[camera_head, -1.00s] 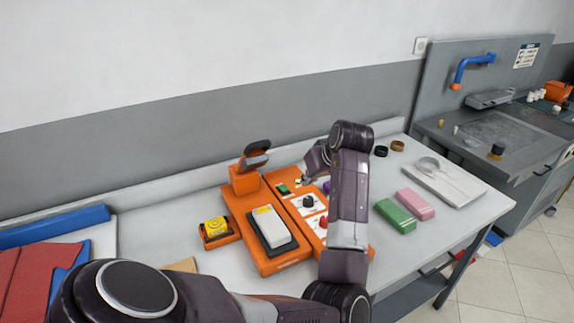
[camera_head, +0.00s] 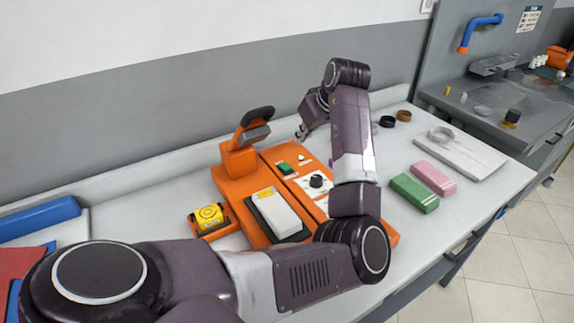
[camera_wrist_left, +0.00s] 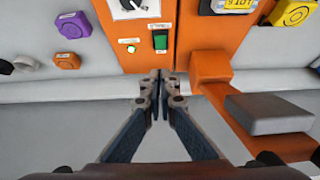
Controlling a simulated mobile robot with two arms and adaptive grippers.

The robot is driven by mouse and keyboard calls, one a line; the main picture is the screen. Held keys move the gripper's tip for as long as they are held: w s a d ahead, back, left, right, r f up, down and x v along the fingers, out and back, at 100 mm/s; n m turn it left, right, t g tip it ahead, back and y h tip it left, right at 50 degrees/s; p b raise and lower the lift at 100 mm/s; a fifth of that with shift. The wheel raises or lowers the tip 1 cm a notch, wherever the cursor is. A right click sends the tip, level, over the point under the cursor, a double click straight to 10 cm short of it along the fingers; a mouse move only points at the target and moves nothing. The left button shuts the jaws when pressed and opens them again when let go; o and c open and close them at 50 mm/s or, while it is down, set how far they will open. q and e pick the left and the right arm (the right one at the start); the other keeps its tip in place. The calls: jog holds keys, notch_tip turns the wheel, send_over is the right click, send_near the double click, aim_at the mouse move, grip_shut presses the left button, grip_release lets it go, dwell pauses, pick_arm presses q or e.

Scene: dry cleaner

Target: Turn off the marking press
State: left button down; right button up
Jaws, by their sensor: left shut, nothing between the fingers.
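The orange marking press (camera_head: 233,185) stands on the table, its black-handled arm (camera_head: 254,125) raised above a white block on its bed. Its control panel carries a green rocker switch (camera_head: 284,168), a small lamp (camera_head: 301,157) and a black knob (camera_head: 316,181). In the left wrist view the switch (camera_wrist_left: 160,40) is just ahead of the fingers and the lamp (camera_wrist_left: 131,48) glows green. My left gripper (camera_head: 301,135) is shut and empty above the panel's back end. It shows in the wrist view (camera_wrist_left: 158,78) near the panel's edge; contact cannot be told. My right gripper is out of view.
Green (camera_head: 414,193) and pink (camera_head: 434,177) blocks lie to the right. Purple (camera_wrist_left: 72,24) and orange (camera_wrist_left: 67,60) round-topped items are close beside the panel. The wall is behind the table.

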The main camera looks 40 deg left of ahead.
pick_arm(q)
jog(key=shift+a+f, duration=0.2)
jog(key=shift+a, duration=0.05)
jog(key=shift+d+r, duration=0.1)
jog(key=shift+d, duration=0.05)
jog(key=p, duration=0.3)
send_over(287, 167)
jog(key=d, duration=0.2)
jog(key=f, duration=0.7)
jog(key=shift+s+f, duration=0.35)
notch_tip(287, 167, down, 4)
jog(key=shift+r+p, duration=0.2)
jog(key=shift+p, duration=0.2)
jog(key=shift+d+f, duration=0.25)
jog(key=shift+f, duration=0.25)
jog(key=shift+a, duration=0.1)
